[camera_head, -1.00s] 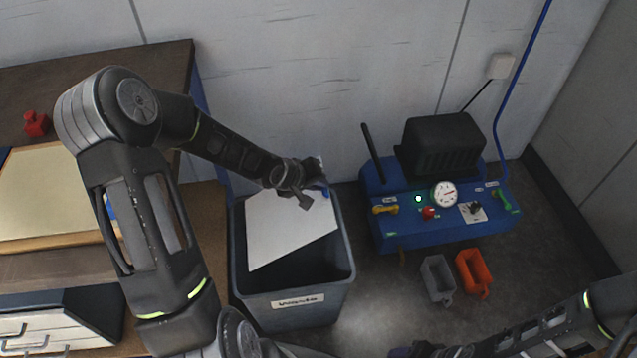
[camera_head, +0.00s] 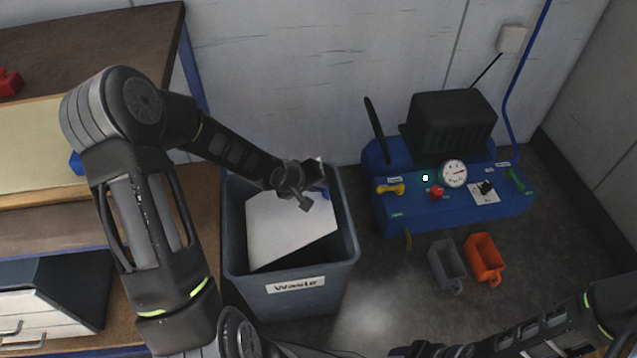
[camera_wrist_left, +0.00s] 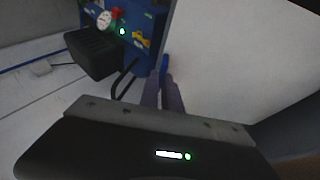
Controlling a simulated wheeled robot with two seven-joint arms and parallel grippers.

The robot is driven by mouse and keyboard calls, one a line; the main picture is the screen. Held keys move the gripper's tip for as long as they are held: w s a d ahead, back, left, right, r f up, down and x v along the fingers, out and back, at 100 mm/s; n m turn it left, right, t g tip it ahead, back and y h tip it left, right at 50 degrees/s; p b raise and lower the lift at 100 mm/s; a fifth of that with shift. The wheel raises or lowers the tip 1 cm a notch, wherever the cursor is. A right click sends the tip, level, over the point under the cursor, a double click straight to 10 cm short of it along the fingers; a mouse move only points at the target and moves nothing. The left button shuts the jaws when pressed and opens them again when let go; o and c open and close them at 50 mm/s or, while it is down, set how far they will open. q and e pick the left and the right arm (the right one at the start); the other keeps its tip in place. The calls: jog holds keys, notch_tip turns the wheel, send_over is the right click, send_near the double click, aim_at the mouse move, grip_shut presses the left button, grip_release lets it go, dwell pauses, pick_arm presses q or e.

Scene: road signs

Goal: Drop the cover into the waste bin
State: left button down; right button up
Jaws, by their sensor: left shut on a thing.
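The cover is a flat white sheet (camera_head: 285,225), tilted over the mouth of the grey waste bin (camera_head: 295,302), which has a "Waste" label on its front. My left gripper (camera_head: 318,190) is shut on the cover's upper right edge, above the bin's back right part. In the left wrist view the gripper's fingers (camera_wrist_left: 164,85) meet the edge of the white cover (camera_wrist_left: 235,60), which fills the right side. The cover's lower part is inside the bin's outline; I cannot tell whether it touches the bin. My right arm shows at the lower right, but its fingers are not clear.
A blue machine (camera_head: 450,205) with a gauge, knobs and a black box stands right of the bin. A grey small bin (camera_head: 447,262) and an orange one (camera_head: 485,258) sit on the floor before it. A wooden workbench (camera_head: 90,35) is at the left.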

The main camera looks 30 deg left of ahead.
pick_arm(q)
jog(key=shift+f, duration=0.15)
jog(key=c, duration=1.5)
grip_release()
jog(key=shift+o, duration=0.7)
jog(key=o, duration=0.7)
notch_tip(320, 180, up, 10)
jog(key=p, duration=1)
